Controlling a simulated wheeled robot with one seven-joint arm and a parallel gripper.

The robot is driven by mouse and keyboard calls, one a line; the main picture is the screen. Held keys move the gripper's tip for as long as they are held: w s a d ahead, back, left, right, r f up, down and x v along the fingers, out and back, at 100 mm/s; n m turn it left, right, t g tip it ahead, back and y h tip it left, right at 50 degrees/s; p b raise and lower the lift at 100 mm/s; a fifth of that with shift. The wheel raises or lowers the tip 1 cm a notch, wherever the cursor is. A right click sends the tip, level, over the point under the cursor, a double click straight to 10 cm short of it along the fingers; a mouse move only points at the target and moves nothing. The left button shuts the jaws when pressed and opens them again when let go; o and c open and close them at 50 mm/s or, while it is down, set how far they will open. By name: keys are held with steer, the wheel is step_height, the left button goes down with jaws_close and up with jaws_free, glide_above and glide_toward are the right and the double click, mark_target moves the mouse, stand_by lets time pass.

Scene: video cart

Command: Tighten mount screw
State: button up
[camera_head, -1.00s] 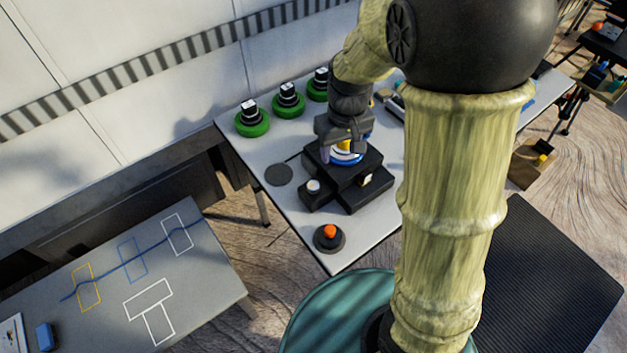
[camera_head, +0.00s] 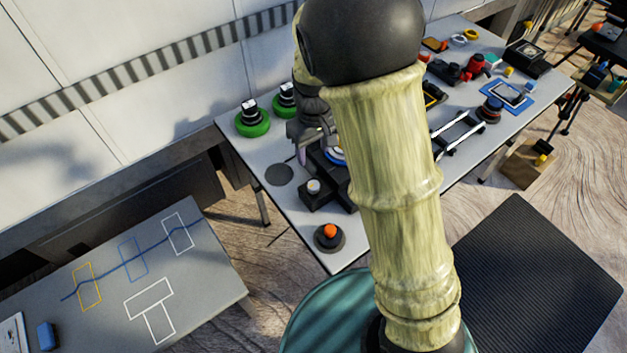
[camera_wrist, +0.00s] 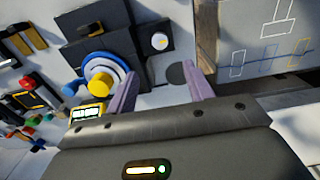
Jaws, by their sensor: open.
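A black stepped mount (camera_head: 319,198) stands on the grey table, partly hidden by my arm in the head view. A white round knob (camera_head: 314,186) sits on its low front block; the knob also shows in the wrist view (camera_wrist: 159,41). A blue and white ring (camera_wrist: 121,69) with a yellow knob (camera_wrist: 99,80) is on the mount's raised part. I cannot tell which part is the mount screw. My gripper (camera_wrist: 160,72) is open, its purple fingers apart with nothing between them. It hangs over the mount's left side in the head view (camera_head: 303,150).
A dark flat disc (camera_head: 279,174) lies left of the mount, and an orange-topped button (camera_head: 330,232) stands at the near corner. Green-based items (camera_head: 252,123) line the back edge. A small yellow-framed display (camera_wrist: 88,113) is beside the left finger. Tools fill the table's right part.

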mark_target(313, 184)
step_height(313, 184, down, 14)
steer(key=shift+r+p, duration=0.15)
steer(key=shift+p, duration=0.2)
steer(key=c, duration=1)
